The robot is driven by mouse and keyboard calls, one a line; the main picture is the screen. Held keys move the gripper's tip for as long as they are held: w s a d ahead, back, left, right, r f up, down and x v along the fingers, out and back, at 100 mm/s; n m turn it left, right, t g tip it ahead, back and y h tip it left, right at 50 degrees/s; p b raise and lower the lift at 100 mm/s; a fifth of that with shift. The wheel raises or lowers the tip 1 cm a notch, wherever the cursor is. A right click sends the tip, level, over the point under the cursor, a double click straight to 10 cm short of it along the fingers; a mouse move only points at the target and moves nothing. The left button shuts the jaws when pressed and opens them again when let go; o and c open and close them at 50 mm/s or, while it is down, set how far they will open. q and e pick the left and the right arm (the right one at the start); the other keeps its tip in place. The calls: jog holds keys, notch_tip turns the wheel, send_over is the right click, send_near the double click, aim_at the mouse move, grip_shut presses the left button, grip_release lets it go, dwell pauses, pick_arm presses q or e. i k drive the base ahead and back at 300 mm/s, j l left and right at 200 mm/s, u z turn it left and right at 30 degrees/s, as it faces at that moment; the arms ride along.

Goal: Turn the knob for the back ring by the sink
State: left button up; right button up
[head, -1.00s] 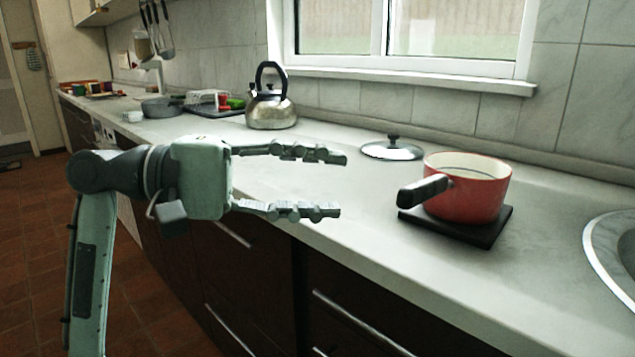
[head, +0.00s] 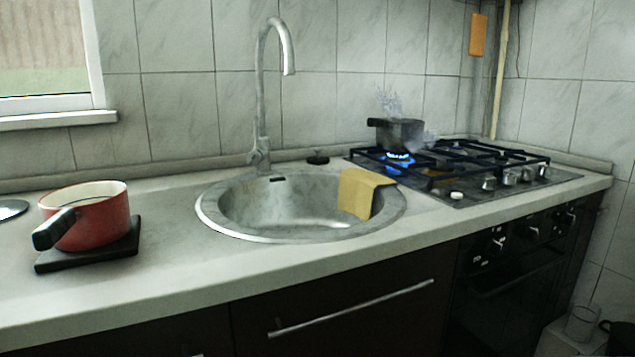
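The gas hob (head: 562,179) is set into the counter to the right of the sink (head: 228,213). A blue flame (head: 398,157) burns on the back ring nearest the sink, under a dark pot (head: 397,133). Pale steam rises above the pot and shows at its right. Several knobs line the hob's front edge: a pale round one (head: 457,196) at the left, then metallic ones (head: 489,183) further right. Their markings are too small to read. Neither of my grippers is in view.
A tall tap (head: 262,100) stands behind the sink. A yellow cloth (head: 358,194) hangs over the sink's right rim. A red pan (head: 95,218) sits on a black mat (head: 90,257) at the left. The counter front between pan and hob is clear.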

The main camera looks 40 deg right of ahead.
aim_at(487, 184)
jog(key=z, duration=1.35)
jog(key=i+l+z, duration=0.2)
jog(key=z, duration=0.15)
jog(key=i+l+z, duration=0.35)
jog(key=k+j, duration=0.05)
